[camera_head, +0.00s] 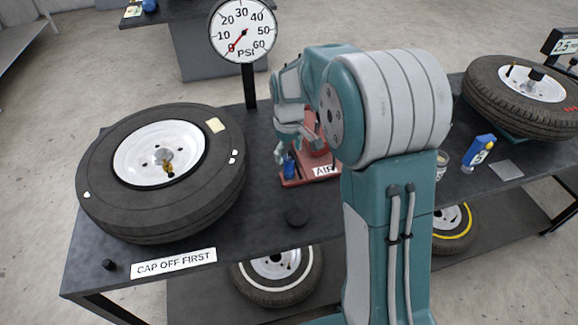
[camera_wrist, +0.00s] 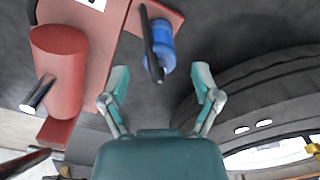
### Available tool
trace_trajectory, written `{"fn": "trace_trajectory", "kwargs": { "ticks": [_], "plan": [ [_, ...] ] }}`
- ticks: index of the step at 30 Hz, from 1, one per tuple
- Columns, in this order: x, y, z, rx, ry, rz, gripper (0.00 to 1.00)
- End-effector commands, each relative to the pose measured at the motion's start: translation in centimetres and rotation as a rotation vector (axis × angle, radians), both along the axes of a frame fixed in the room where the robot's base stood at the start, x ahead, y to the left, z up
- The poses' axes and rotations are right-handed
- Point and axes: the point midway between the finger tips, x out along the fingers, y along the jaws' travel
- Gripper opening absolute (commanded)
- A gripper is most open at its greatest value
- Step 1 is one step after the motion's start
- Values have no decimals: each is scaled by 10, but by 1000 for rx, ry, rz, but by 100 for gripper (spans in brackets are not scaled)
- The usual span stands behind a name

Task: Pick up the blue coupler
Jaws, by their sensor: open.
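The blue coupler (camera_head: 289,168) stands at the left end of the red base marked AIR. In the wrist view the blue coupler (camera_wrist: 161,46) lies beyond my fingertips, roughly centred between them, with a dark bar across its left side. My gripper (camera_wrist: 160,86) is open and empty, its two teal fingers spread apart. In the head view my gripper (camera_head: 281,151) is just above and beside the coupler, without visible contact.
The red base (camera_head: 294,182) carries a red cylinder (camera_wrist: 58,62). A large tire (camera_head: 218,180) lies left of it. A PSI gauge (camera_head: 243,30) stands behind.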

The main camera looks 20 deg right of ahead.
Motion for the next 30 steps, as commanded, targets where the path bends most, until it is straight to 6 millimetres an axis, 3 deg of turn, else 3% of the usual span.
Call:
{"fn": "trace_trajectory", "kwargs": {
  "ticks": [4, 12, 15, 18, 30],
  "plan": [
    [0, 0, -18, 0, 1, 0, 81],
    [0, 0, -21, 0, 0, 0, 81],
    [0, 0, -20, 0, 0, 0, 36],
    [0, 0, -20, 0, 0, 0, 0],
    [1, 0, -17, 0, 1, 0, 0]
  ]
}}
